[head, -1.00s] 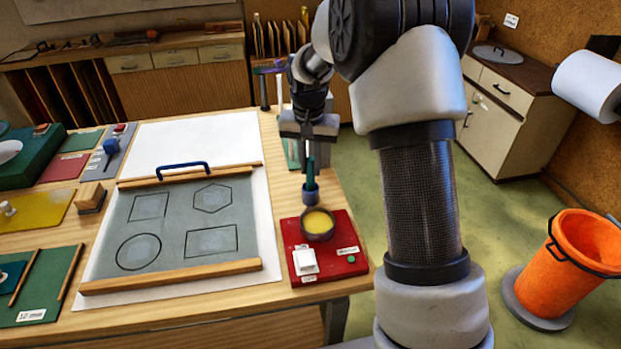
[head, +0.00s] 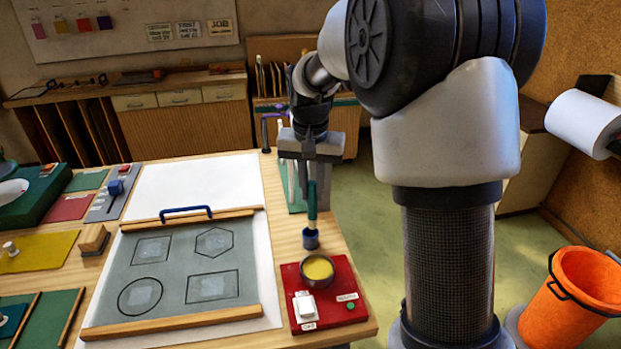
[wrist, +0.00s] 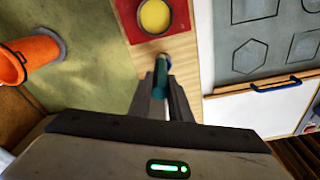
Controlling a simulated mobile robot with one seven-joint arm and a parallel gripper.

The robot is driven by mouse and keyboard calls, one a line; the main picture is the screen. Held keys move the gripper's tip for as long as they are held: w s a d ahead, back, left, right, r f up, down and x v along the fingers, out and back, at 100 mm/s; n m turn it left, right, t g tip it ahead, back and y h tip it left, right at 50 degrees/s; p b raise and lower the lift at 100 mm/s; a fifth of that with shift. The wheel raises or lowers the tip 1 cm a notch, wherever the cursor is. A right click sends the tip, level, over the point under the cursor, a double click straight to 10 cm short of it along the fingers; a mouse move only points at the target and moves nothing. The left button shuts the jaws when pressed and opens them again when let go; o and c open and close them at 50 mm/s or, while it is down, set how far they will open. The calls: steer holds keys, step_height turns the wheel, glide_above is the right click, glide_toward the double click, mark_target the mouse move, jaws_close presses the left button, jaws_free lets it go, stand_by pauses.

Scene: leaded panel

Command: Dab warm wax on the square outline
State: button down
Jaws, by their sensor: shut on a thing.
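My gripper (head: 311,188) is shut on a dabber (head: 312,208) with a green handle and dark blue end. It holds the dabber upright, tip down, apparently above the table behind the wax pot (head: 318,270). The pot holds yellow wax and sits on a red base; the tip looks apart from it. The square outline (head: 151,249) is at the upper left of the grey panel (head: 176,270), left of my gripper. A paler patch shows inside each outline. In the wrist view the dabber (wrist: 161,68) shows between the fingers; the square outline (wrist: 304,46) is at the right edge.
A blue handle (head: 186,213) stands up at the panel's back edge, on a wooden bar. A wooden block (head: 94,238) stands left of the panel. An orange bucket (head: 574,300) is on the floor at right.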

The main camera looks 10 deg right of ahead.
steer(key=s+p, duration=0.3)
steer(key=s, duration=0.5)
steer(key=shift+a+f+b, duration=0.15)
steer(key=shift+f+b, duration=0.95)
steer(key=shift+f, duration=0.25)
steer(key=shift+a+f+b, duration=0.1)
steer(key=shift+f+b, duration=1)
steer(key=shift+f, duration=0.25)
steer(key=shift+f+b, duration=0.45)
steer(key=shift+f, duration=0.15)
steer(key=shift+r, duration=0.1)
step_height(320, 180, up, 7)
steer(key=p, duration=0.5)
stand_by(0.5)
